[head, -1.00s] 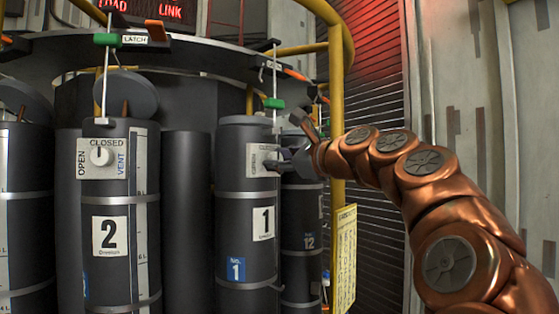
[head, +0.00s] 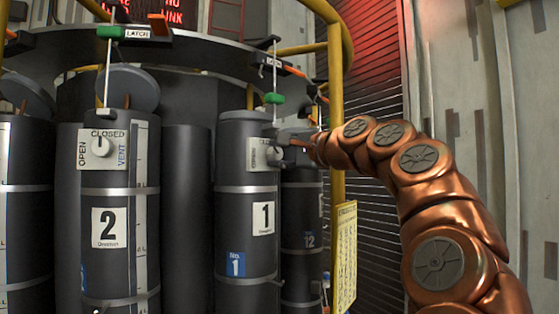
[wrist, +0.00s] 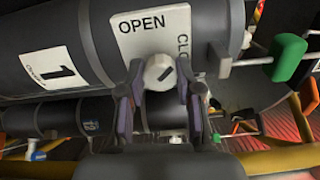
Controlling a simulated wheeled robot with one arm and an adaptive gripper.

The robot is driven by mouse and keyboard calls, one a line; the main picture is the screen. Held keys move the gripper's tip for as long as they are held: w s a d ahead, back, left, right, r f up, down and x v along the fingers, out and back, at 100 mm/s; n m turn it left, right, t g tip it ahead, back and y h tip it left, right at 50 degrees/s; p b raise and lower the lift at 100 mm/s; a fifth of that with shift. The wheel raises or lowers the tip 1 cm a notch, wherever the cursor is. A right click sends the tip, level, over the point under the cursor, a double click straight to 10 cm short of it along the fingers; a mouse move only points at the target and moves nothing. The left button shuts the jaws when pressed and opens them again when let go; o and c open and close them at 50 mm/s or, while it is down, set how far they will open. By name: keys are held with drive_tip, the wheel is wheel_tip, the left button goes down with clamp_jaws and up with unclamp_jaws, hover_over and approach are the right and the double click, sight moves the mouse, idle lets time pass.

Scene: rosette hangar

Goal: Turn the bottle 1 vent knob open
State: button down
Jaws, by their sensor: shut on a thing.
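Bottle 1 (head: 245,210) is a dark grey cylinder with a "1" label, upright in the rack in the head view; it lies across the top of the wrist view (wrist: 85,55). Its white vent plate (wrist: 150,35) reads OPEN, with part of CLOSED showing at its right. The round white vent knob (wrist: 159,72) has a dark line slanting up to the right, between the two words. My gripper (wrist: 160,85) is shut on the knob, one finger on each side. In the head view my gripper (head: 283,152) reaches bottle 1's knob (head: 274,153) from the right.
Bottle 2 (head: 110,265) stands left, its knob (head: 102,146) pointing up at CLOSED. Bottle 12 (head: 302,262) stands close behind bottle 1. A green-handled latch (head: 274,98) hangs above bottle 1. A yellow post (head: 337,110) and hanging yellow sheet (head: 345,255) are near my arm.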

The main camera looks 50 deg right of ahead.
drive_tip(key=n+b, duration=0.2)
drive_tip(key=n, duration=0.3)
drive_tip(key=shift+f, duration=0.15)
drive_tip(key=shift+n+b, duration=0.45)
drive_tip(key=shift+n, duration=1.35)
drive_tip(key=c, duration=0.8)
unclamp_jaws()
drive_tip(key=shift+o, duration=0.2)
drive_tip(key=shift+s, duration=0.1)
drive_tip(key=s, duration=1.2)
drive_tip(key=shift+a, duration=0.45)
drive_tip(key=shift+w, duration=0.1)
